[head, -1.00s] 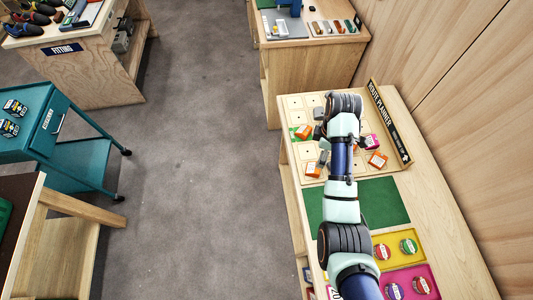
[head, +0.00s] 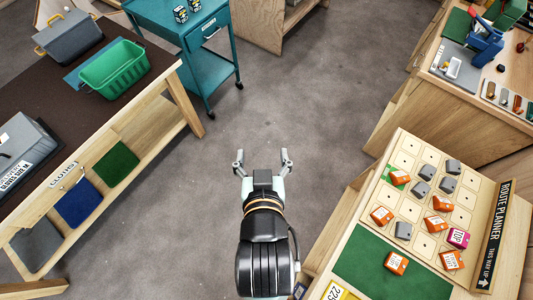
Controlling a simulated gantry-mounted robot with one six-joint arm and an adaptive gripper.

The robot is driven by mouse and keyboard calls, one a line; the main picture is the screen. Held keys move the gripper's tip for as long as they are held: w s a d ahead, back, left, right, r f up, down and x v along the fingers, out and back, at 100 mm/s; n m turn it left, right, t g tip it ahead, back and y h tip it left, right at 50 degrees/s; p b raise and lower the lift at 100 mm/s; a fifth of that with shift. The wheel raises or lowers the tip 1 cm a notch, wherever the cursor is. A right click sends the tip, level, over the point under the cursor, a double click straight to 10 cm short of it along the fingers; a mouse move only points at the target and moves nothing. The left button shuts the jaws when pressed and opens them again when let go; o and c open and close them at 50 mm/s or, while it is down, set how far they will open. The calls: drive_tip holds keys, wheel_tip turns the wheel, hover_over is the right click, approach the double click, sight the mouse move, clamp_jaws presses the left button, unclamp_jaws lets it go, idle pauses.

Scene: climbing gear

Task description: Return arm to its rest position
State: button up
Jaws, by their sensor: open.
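My gripper (head: 262,158) is in the lower middle of the head view, over the bare grey floor. Its two fingers are spread wide apart, with nothing between them. My arm is folded close in, and its black joint covers part of the floor. The gripper is clear of the route planner table (head: 344,262) at the right and of the workbench at the left.
The route planner board (head: 410,146) holds several orange and grey blocks and a pink one (head: 458,238). An orange block (head: 396,263) lies on the green mat (head: 360,268). A workbench (head: 150,85) with a green basket (head: 113,68) stands left. A teal cart (head: 207,75) stands behind. The floor between is free.

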wheel_tip(320, 180, up, 21)
drive_tip(key=p, duration=2.1)
drive_tip(key=shift+d, duration=0.2)
